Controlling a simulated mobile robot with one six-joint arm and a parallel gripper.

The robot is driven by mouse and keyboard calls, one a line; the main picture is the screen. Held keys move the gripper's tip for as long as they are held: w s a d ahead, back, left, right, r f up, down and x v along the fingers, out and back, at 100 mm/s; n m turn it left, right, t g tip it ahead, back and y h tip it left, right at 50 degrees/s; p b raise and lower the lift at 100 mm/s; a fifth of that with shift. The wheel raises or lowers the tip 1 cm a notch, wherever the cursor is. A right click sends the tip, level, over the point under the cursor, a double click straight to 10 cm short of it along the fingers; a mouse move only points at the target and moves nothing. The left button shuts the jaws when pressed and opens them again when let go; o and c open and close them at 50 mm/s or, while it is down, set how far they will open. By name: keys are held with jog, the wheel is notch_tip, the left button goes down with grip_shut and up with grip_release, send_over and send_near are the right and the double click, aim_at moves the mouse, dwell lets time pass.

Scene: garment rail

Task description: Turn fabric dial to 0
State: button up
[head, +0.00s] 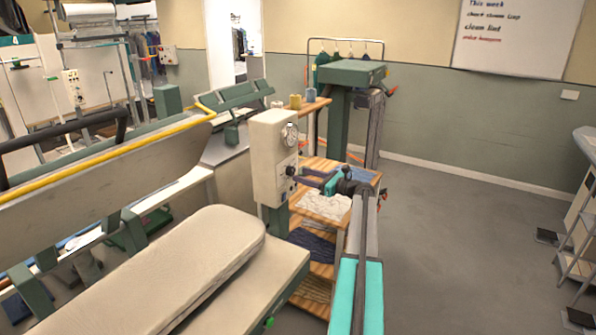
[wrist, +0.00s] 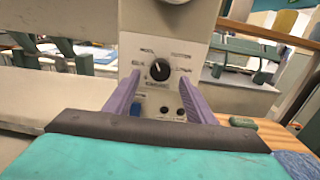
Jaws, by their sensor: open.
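In the head view the dial (head: 290,171) sits low on the cream control box (head: 265,150), under a round gauge (head: 290,134). My gripper (wrist: 159,80) is open, its purple fingers left and right of the dial in the wrist view, with nothing held. In the head view my gripper (head: 308,178) points at the panel; contact is unclear.
A blue switch (wrist: 150,110) and two small dark knobs (wrist: 172,111) sit below the dial. A padded pressing board (head: 190,270) lies front left. A wooden shelf (head: 325,165) with folded cloth (head: 322,205) stands under my arm.

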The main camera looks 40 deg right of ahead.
aim_at(293, 173)
jog(key=shift+p+x, duration=0.65)
jog(key=shift+x, duration=1.25)
jog(key=c, duration=1)
jog(key=shift+c, duration=0.2)
